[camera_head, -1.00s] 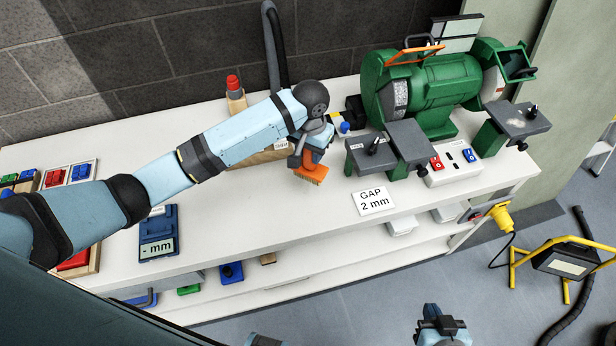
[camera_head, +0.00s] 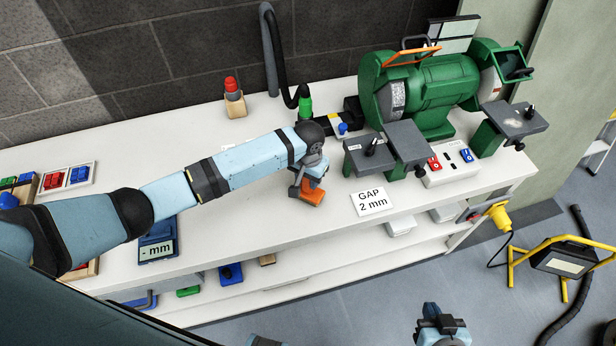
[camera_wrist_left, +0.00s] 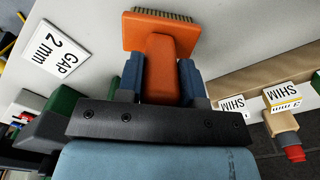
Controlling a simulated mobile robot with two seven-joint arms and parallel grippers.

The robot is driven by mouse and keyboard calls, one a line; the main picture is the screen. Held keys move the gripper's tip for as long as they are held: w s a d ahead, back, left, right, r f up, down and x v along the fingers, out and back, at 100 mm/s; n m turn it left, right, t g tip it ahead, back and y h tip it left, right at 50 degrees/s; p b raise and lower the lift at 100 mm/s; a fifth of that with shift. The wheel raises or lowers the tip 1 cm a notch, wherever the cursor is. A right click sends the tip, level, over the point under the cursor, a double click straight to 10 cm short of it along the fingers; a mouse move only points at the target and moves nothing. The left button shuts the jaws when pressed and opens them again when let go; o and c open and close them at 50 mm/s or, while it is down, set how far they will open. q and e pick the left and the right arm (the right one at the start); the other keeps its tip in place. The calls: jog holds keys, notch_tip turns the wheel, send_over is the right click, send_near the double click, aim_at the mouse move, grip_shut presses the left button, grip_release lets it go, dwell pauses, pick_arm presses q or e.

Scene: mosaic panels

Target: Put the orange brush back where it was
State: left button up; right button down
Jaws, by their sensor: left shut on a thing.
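My left gripper (camera_head: 311,178) is shut on the orange brush (camera_head: 312,194). It holds it over the white bench top (camera_head: 260,225), left of the GAP 2 mm card. In the left wrist view, the orange brush (camera_wrist_left: 161,66) has its handle between the two blue fingers, with its bristle edge at the far end. I cannot tell whether the brush touches the bench. My right gripper (camera_head: 440,322) is at the bottom of the head view, away from the bench; its jaw opening is unclear.
The green grinder (camera_head: 435,90) stands at the back right, with the GAP 2 mm card (camera_head: 371,201) in front. A red-topped wooden block (camera_head: 234,100) and a black hose (camera_head: 272,50) are behind my arm. SHIM labels (camera_wrist_left: 231,107) show in the wrist view. The front middle bench is clear.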

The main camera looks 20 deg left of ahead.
pick_arm(q)
jog(key=shift+f, duration=0.1)
jog(key=o, duration=0.9)
notch_tip(320, 180, up, 12)
jog(key=shift+r, duration=0.1)
jog(key=s+d+f+t+h, duration=0.55)
jog(key=s+f, duration=0.25)
jog(key=s, duration=0.2)
jog(key=s+a+f+t, duration=0.1)
jog(key=s+a, duration=0.1)
jog(key=s, duration=0.3)
jog(key=s+a+f+t+y, duration=0.1)
jog(key=s+a+f+t, duration=0.1)
jog(key=s+a, duration=0.1)
jog(key=s+a+f+m+t+y, duration=0.1)
jog(key=s+a+f+t, duration=0.1)
jog(key=s, duration=0.4)
jog(key=shift+s+a+f+t, duration=0.25)
jog(key=shift+s+a, duration=0.1)
jog(key=shift+a, duration=0.3)
